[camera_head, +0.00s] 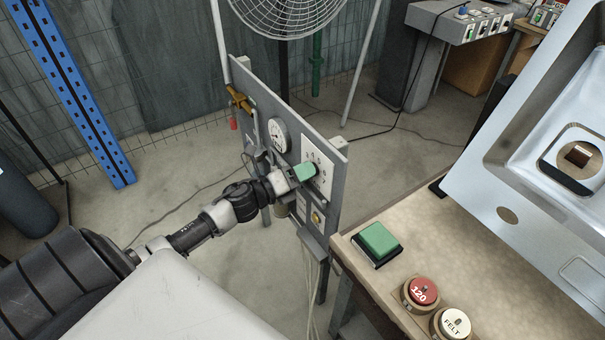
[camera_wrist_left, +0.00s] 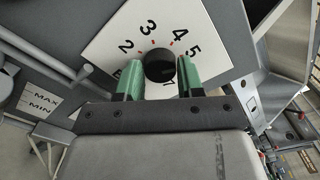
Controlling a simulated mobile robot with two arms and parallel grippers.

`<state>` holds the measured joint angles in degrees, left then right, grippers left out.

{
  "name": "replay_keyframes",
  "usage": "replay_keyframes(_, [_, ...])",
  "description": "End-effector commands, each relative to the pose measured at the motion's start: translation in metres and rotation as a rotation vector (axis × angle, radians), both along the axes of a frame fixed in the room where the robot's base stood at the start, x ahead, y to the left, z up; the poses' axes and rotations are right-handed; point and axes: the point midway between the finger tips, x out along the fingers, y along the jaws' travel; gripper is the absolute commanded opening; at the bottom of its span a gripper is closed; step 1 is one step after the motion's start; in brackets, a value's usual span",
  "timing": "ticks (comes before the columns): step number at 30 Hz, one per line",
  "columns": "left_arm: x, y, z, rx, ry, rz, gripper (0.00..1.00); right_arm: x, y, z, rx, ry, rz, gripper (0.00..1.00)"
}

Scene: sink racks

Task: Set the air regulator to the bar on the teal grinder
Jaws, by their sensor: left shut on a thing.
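The air regulator's black knob (camera_wrist_left: 159,67) sits on a white scale plate (camera_wrist_left: 110,45) with figures 2 to 5 readable and red ticks. The plate also shows on the grey panel in the head view (camera_head: 318,160). My left gripper (camera_head: 308,171) has green fingers and reaches the panel from the left. In the left wrist view its fingers (camera_wrist_left: 160,82) are shut on the knob, one on each side. I cannot make out the knob's pointer. I cannot identify a teal grinder or its bar mark. My right gripper is not in view.
A round gauge (camera_head: 279,135) is on the grey panel (camera_head: 290,108) beside the plate. A workbench (camera_head: 440,215) on the right carries a green pad (camera_head: 378,241), a red disc marked 120 (camera_head: 421,291) and a FELT disc (camera_head: 453,323). A fan (camera_head: 285,12) stands behind.

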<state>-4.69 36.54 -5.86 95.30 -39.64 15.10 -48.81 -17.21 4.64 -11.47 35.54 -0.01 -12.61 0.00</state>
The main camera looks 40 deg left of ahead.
Motion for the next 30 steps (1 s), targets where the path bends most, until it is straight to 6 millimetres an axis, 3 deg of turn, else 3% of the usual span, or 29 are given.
replay_keyframes(11, [-0.001,-0.001,-0.002,0.003,0.003,-0.002,0.14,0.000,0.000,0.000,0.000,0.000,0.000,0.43])
replay_keyframes(12, [-0.001,-0.001,-0.002,0.003,0.003,-0.002,0.41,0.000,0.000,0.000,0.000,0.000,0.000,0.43])
replay_keyframes(17, [-0.001,-0.001,-0.001,0.003,0.002,-0.002,0.63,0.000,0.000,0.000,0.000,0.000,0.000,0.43])
replay_keyframes(26, [-0.002,0.000,-0.001,0.002,0.001,0.000,0.63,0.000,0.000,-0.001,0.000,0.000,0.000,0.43])
replay_keyframes(30, [-0.014,0.005,-0.003,0.002,0.003,0.000,0.63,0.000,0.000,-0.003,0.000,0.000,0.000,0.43])
